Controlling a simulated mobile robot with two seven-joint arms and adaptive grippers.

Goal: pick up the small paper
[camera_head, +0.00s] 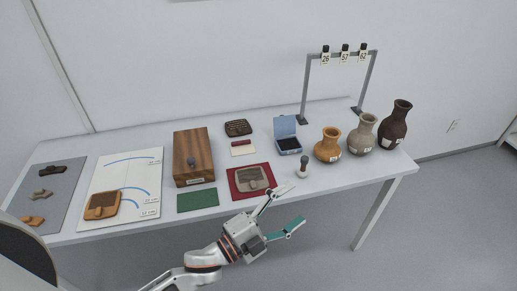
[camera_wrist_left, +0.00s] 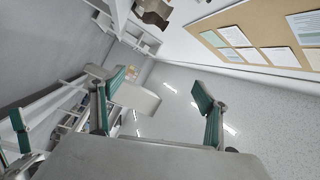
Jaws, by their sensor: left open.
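A small off-white paper (camera_head: 243,152) lies flat on the table, behind the red mat, with a dark red strip along its back edge. My left gripper (camera_head: 284,211) is open and empty at the table's front edge, to the right of and nearer than the paper. Its two teal-padded fingers are spread apart. In the left wrist view the open fingers (camera_wrist_left: 160,88) have nothing between them, and the paper does not show. A third teal pad at the left edge of that view may belong to my right gripper; its state is unclear.
A red mat (camera_head: 236,193) with a grey-brown sherd lies in front of the paper. A wooden box (camera_head: 207,141) stands left, a blue open case (camera_head: 283,126) right. Several vases, including an orange one (camera_head: 328,148), stand farther right. A small stamp-like object (camera_head: 303,169) stands nearby.

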